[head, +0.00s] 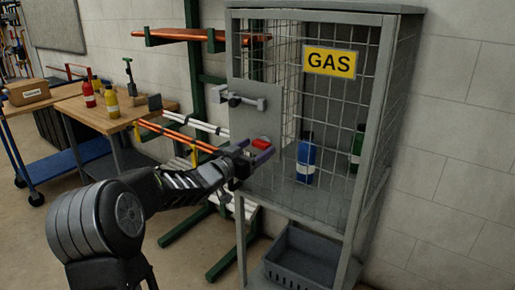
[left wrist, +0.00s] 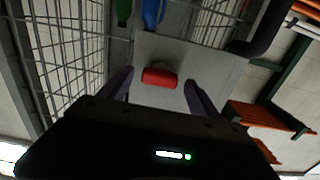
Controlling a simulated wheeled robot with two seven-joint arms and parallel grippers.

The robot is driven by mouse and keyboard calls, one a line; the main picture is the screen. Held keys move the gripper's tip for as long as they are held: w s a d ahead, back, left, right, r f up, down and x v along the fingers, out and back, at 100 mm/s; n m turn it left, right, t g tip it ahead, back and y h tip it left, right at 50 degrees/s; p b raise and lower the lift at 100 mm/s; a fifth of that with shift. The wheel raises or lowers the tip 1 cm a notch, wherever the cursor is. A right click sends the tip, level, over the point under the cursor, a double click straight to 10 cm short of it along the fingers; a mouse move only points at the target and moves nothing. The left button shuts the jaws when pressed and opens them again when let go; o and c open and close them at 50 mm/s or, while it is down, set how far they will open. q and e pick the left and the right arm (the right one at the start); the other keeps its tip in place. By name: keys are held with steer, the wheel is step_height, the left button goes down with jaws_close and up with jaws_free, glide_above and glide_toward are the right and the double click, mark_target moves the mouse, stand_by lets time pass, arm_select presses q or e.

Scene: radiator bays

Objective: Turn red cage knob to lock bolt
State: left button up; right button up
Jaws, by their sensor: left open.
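The red cage knob (head: 261,143) sits on the grey lock plate of the wire gas cage (head: 375,110). In the left wrist view the red knob (left wrist: 159,78) lies between the two finger tips, with a gap on each side. My left gripper (head: 257,152) is open around the knob, close to the plate; I cannot tell how deep the fingers reach. It also shows in the left wrist view (left wrist: 158,90). The grey bolt (head: 246,102) lies level on the plate above the knob. My right gripper is not in view.
A blue bottle (head: 306,160) and a green bottle (head: 357,150) stand inside the cage behind the mesh. A yellow GAS sign (head: 330,62) hangs on the front. A grey crate (head: 305,258) sits below. A rack with pipes (head: 180,140) and a workbench (head: 125,108) stand to the left.

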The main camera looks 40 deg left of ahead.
arm_select(q)
steer(key=s, duration=0.6)
steer(key=shift+s, duration=0.25)
steer(key=shift+d, duration=0.1)
step_height(320, 180, down, 17)
steer(key=n+g+y, duration=0.3)
steer(key=n+g, duration=0.1)
steer(key=s+d+f+g+h+p, duration=0.1)
steer(key=s+d+f+g+h, duration=0.25)
steer(key=d+f, duration=1.15)
steer(key=s+d+f+m+g+h+p, duration=0.1)
steer(key=s+d+f+g, duration=0.4)
steer(key=s+d, duration=0.7)
steer(key=s+d+f+m+g+h+p, duration=0.1)
steer(key=s+d+f+g+h+p, duration=0.1)
steer(key=s+d+f+g, duration=0.3)
steer(key=s+d+f+h, duration=0.1)
steer(key=s+d+f, duration=0.3)
steer(key=s+d, duration=0.4)
steer(key=shift+d+f, duration=0.35)
steer(key=shift+d, duration=1.05)
